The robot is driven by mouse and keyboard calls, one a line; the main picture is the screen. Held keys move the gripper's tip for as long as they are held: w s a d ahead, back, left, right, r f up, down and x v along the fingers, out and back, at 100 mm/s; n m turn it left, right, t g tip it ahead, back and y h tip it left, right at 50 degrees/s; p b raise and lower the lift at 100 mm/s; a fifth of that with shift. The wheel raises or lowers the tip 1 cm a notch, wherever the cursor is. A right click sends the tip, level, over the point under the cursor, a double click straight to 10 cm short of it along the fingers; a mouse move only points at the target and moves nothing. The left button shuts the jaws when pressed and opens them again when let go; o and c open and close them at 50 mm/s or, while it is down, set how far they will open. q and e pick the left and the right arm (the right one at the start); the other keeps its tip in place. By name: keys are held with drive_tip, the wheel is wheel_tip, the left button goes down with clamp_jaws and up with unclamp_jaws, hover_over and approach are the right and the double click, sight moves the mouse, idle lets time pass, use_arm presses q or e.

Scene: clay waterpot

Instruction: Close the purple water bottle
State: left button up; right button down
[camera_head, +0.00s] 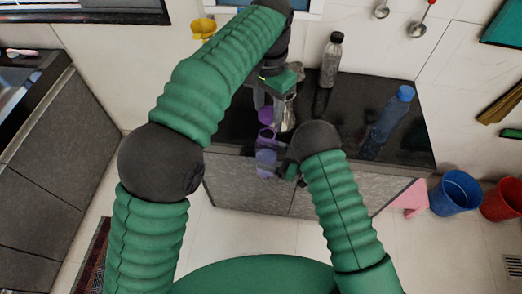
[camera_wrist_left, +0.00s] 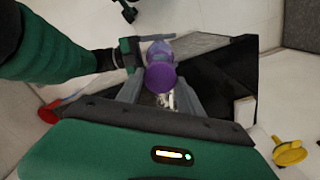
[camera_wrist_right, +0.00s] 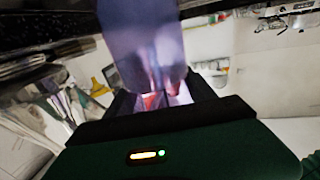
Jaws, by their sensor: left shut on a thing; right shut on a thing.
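The purple water bottle (camera_head: 265,160) is translucent and stands roughly upright at the front edge of the dark counter. My right gripper (camera_head: 278,168) is shut on its body from the right side. In the right wrist view the bottle (camera_wrist_right: 140,45) fills the space between the fingers. A purple cap (camera_head: 267,115) is held in my left gripper (camera_head: 270,108), which points down above the bottle. In the left wrist view the cap (camera_wrist_left: 160,77) sits between the fingers, in line with the bottle (camera_wrist_left: 158,50) behind it. I cannot tell whether cap and bottle touch.
A clear bottle with a dark lid (camera_head: 331,60) stands at the back of the counter. A blue bottle (camera_head: 388,120) stands to the right. A blue bucket (camera_head: 456,193) and a red bucket (camera_head: 502,200) are on the floor at right. The counter (camera_head: 345,105) between the bottles is clear.

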use_arm(q)
approach(266, 145)
drive_tip(key=shift+w+d+f, duration=0.2)
drive_tip(key=shift+w+f, duration=0.05)
drive_tip(key=shift+w, duration=0.35)
drive_tip(key=shift+w+d+f, duration=0.15)
drive_tip(key=shift+w+f, duration=0.05)
drive_tip(key=shift+w, duration=0.35)
drive_tip(key=shift+r, duration=0.1)
drive_tip(key=shift+s+r, duration=0.1)
drive_tip(key=shift+r, duration=0.05)
drive_tip(key=shift+f, duration=0.95)
drive_tip(key=shift+f, duration=0.55)
